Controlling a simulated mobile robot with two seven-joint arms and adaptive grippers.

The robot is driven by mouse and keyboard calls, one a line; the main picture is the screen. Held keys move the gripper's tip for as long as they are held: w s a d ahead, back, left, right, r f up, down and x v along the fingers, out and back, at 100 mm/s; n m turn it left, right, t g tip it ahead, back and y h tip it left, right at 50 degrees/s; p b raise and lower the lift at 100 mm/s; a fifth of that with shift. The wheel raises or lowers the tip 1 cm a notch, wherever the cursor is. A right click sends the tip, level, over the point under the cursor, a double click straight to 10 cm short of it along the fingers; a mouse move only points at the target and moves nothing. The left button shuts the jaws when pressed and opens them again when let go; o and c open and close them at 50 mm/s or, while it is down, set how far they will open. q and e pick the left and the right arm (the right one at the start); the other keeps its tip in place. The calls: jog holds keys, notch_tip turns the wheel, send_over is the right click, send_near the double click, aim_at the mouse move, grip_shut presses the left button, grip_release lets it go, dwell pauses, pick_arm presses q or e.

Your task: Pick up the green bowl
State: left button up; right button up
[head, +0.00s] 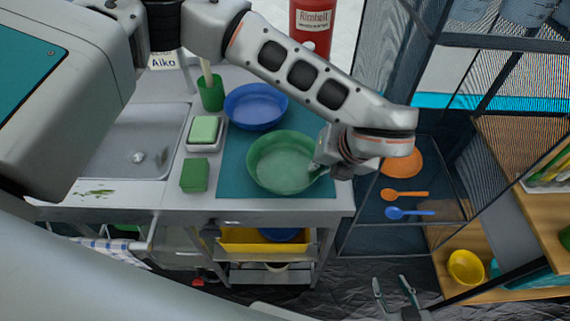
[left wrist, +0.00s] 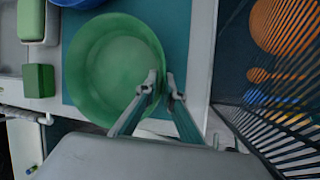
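The green bowl (head: 281,168) stands on the teal mat (head: 235,183) on the counter. In the left wrist view the bowl (left wrist: 112,68) fills the upper left. My left gripper (head: 321,169) is at the bowl's right rim. In the left wrist view its fingertips (left wrist: 162,88) are close together, one inside the bowl and one outside, with the rim between them. It looks shut on the rim, though the contact itself is small in view. The bowl looks level and on the mat. My right gripper (head: 393,290) is open and empty, low at the bottom right of the head view.
A blue bowl (head: 256,107) stands behind the green bowl. To the left are a green cup (head: 211,93), a soap dish (head: 204,146), a green block (head: 194,175) and the sink (head: 139,153). A dark mesh rack (head: 385,75) stands close on the right.

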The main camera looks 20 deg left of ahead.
pick_arm(q)
grip_shut()
jog(key=shift+r, duration=0.1)
